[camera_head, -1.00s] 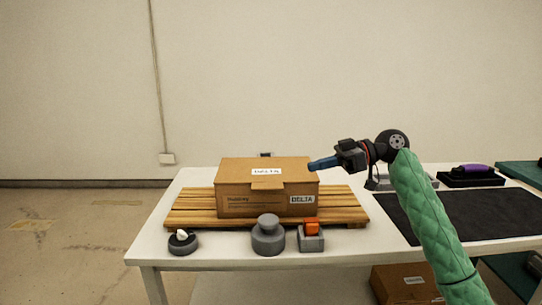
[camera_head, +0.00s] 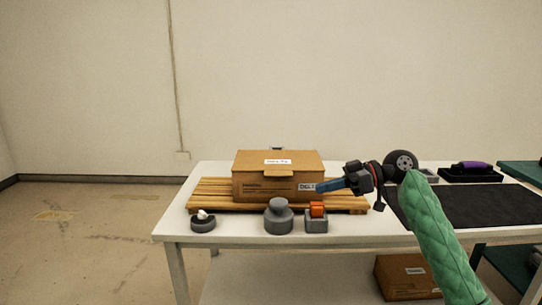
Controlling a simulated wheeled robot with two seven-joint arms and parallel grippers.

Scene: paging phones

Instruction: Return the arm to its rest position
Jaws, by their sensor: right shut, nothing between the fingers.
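My right gripper (camera_head: 330,186) comes in from the right on a green-sleeved arm. Its blue fingers are shut with nothing between them and point left. In the picture the fingertips overlap the right front of the closed cardboard box (camera_head: 262,187), covering part of its label; I cannot tell whether they touch it. The box sits on a slatted wooden pallet (camera_head: 213,200) on the white table (camera_head: 172,226). My left gripper is not in view.
Along the front stand a round grey holder with a white piece (camera_head: 203,221), a grey knobbed cylinder (camera_head: 278,218) and a grey block with an orange piece (camera_head: 317,218). A black mat (camera_head: 480,207) and a purple-handled tool (camera_head: 470,167) lie right. Another box (camera_head: 405,277) is below.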

